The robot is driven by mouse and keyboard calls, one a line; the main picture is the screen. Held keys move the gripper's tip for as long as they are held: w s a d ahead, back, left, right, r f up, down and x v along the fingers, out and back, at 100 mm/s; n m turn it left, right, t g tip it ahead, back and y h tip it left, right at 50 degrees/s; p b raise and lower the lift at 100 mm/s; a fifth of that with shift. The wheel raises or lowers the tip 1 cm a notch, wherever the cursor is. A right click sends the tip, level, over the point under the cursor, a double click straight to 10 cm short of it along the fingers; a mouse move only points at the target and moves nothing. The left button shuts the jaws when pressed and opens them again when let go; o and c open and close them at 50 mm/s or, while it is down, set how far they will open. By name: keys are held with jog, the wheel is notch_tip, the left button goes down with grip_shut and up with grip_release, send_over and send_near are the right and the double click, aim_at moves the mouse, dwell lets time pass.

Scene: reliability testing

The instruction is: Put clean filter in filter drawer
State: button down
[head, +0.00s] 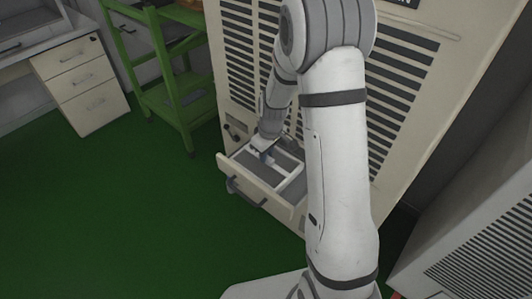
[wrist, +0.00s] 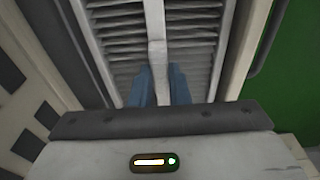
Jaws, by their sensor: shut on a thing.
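The filter (head: 290,165) has a white frame and grey pleats; the wrist view shows its pleats and centre bar (wrist: 157,50) close up. It lies within the walls of the pulled-out filter drawer (head: 249,175) at the bottom of the beige cabinet. Whether it rests fully on the drawer floor I cannot tell. My gripper (head: 264,152) reaches down into the drawer. In the wrist view its blue fingertips (wrist: 160,88) are shut on the filter's centre bar, one on each side. My arm hides part of the drawer's right side in the head view.
The beige cabinet (head: 428,85) with dark louvres rises behind the drawer. A green cart (head: 180,110) stands to the left, with a white drawer unit (head: 85,85) beyond. A grey vented unit (head: 475,235) is at right. The green floor (head: 130,220) is clear at left.

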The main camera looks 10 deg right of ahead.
jog(key=shift+f, duration=0.1)
jog(key=c, duration=1.3)
grip_release()
jog(key=r, duration=0.5)
jog(key=r+p, duration=0.1)
jog(key=r, duration=0.1)
jog(key=shift+s+d+r, duration=0.3)
jog(key=shift+s+r, duration=0.05)
jog(key=shift+s+r, duration=0.1)
jog(key=shift+r, duration=0.15)
jog(key=s+r+m+t+p, duration=0.1)
jog(key=s+r+m+p, duration=0.6)
jog(key=s+r, duration=1.5)
jog(key=r+p, duration=0.1)
jog(key=p, duration=0.2)
jog(key=shift+d+r+h, duration=0.25)
jog(key=shift+d+h, duration=0.05)
jog(key=shift+h, duration=0.1)
